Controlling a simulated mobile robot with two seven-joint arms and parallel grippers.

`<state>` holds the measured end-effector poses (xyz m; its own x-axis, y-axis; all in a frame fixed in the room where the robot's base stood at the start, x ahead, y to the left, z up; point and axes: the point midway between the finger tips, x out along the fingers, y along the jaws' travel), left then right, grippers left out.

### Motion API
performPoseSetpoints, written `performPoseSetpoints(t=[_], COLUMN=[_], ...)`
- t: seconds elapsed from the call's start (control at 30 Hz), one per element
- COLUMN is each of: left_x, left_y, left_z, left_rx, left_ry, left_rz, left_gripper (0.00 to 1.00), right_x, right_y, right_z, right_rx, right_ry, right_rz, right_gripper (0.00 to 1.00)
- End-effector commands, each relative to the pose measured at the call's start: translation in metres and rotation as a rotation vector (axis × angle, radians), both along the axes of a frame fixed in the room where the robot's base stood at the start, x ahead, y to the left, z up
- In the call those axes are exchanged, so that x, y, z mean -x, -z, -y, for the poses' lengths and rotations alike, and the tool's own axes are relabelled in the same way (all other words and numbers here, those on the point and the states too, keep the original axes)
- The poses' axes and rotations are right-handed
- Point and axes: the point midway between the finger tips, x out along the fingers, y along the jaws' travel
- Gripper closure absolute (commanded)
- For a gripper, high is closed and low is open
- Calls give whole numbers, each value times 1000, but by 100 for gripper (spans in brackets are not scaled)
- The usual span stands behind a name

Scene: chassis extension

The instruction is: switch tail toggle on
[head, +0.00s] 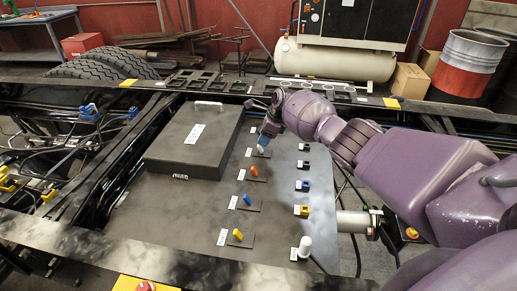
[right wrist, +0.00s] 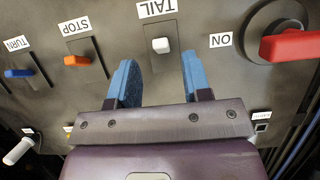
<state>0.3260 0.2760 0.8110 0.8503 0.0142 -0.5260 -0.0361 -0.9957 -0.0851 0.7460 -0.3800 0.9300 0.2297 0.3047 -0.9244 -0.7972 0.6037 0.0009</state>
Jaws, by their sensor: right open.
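The tail toggle is a small white lever on a dark plate. In the right wrist view, the toggle (right wrist: 160,45) sits under a white TAIL label (right wrist: 156,8). In the head view, the toggle (head: 260,149) is the farthest of the left column of toggles. My right gripper (right wrist: 157,58) is open, its two blue fingers apart on either side of the toggle's line. The lever shows between and just past the fingertips, with no visible contact. In the head view, the right gripper (head: 264,139) hovers at the toggle and partly covers that area. My left gripper is out of view.
An orange STOP toggle (right wrist: 76,61) and a blue TURN toggle (right wrist: 19,73) stand to the left in the wrist view. A red rotary handle (right wrist: 291,45) beside an ON label is on the right. A raised dark box (head: 195,140) lies left of the toggles.

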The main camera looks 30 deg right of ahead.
Motion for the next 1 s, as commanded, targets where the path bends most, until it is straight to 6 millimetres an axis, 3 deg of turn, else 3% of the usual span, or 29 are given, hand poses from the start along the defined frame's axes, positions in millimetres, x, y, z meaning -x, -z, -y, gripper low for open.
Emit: performPoseSetpoints(t=[0.03, 0.23, 0.77, 1.0], left_x=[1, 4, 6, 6], left_y=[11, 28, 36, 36], left_z=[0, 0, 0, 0], left_rx=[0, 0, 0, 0], left_ry=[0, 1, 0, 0], left_rz=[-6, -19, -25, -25], left_gripper=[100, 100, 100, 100], right_x=[-2, -8, -12, -12], right_y=[14, 38, 47, 47], right_z=[-3, -11, -16, -16], right_rx=[-1, 0, 0, 0], right_ry=[-1, -1, -2, -2], right_rz=[-4, -3, 1, 1], right_gripper=[55, 55, 55, 92])
